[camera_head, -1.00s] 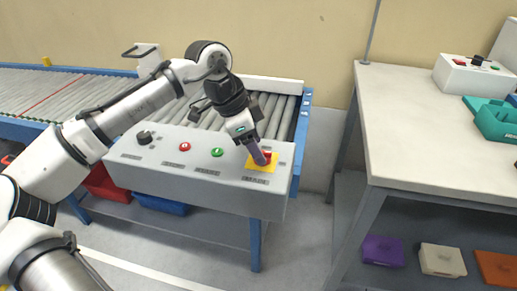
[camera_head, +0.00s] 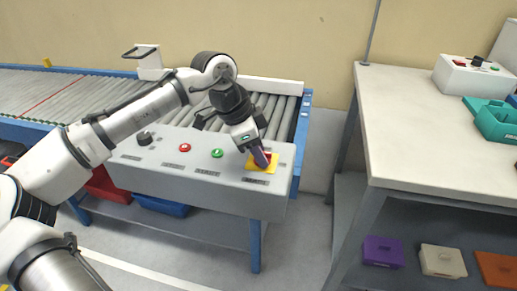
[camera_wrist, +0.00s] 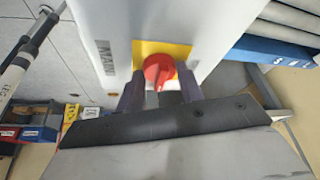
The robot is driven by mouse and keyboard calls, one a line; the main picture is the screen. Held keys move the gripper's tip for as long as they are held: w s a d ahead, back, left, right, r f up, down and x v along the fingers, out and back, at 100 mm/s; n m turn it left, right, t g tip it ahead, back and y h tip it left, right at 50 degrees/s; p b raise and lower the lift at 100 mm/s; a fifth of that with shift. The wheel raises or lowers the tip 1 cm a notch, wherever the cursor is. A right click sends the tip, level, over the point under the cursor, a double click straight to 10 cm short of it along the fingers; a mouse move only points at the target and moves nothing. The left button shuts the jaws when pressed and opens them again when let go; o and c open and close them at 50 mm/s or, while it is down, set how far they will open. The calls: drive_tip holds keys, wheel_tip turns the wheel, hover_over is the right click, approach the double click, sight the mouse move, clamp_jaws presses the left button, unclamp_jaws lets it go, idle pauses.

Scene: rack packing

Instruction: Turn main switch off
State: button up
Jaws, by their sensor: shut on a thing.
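The main switch is a red rotary knob (camera_wrist: 158,72) on a yellow plate (camera_wrist: 180,50), with a "MAIN" label (camera_wrist: 103,50) beside it in the wrist view. In the head view the yellow plate (camera_head: 257,168) is at the right end of the grey control panel (camera_head: 200,190), and the knob is mostly hidden by my fingers. My gripper (camera_head: 262,160) reaches down onto the switch. In the wrist view my gripper (camera_wrist: 161,92) has its fingers on either side of the knob and is shut on it.
On the panel are a green button (camera_head: 217,153), a red button (camera_head: 185,147) and a black knob (camera_head: 144,138). The roller conveyor (camera_head: 60,92) lies behind.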

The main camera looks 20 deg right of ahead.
drive_tip(key=n, duration=0.1)
drive_tip(key=n+t+p, duration=0.1)
drive_tip(key=n, duration=0.1)
drive_tip(key=n+p, duration=0.1)
drive_tip(key=n, duration=0.1)
drive_tip(key=shift+s+d+r+t, duration=0.15)
drive_tip(key=shift+s+t, duration=0.1)
drive_tip(key=shift+t, duration=0.15)
drive_tip(key=n+t+p, duration=0.1)
drive_tip(key=n, duration=0.3)
drive_tip(key=shift+s+t+y+p, duration=0.15)
drive_tip(key=shift+t+y+p, duration=0.15)
drive_tip(key=shift+t+p, duration=0.1)
drive_tip(key=n+y+p, duration=0.1)
drive_tip(key=n+p, duration=0.1)
drive_tip(key=n, duration=0.1)
drive_tip(key=n+t+y+p, duration=0.1)
drive_tip(key=n+p, duration=0.1)
drive_tip(key=n, duration=0.1)
drive_tip(key=shift+s+d+r, duration=0.1)
drive_tip(key=shift+s+d, duration=0.05)
drive_tip(key=shift+n+t+y+p, duration=0.3)
drive_tip(key=shift+n+p, duration=0.55)
drive_tip(key=shift+n, duration=0.25)
drive_tip(key=shift+d+n+p, duration=0.1)
drive_tip(key=shift+n+p, duration=0.25)
drive_tip(key=shift+n, duration=0.05)
drive_tip(key=shift+f, duration=0.25)
drive_tip(key=o, duration=1)
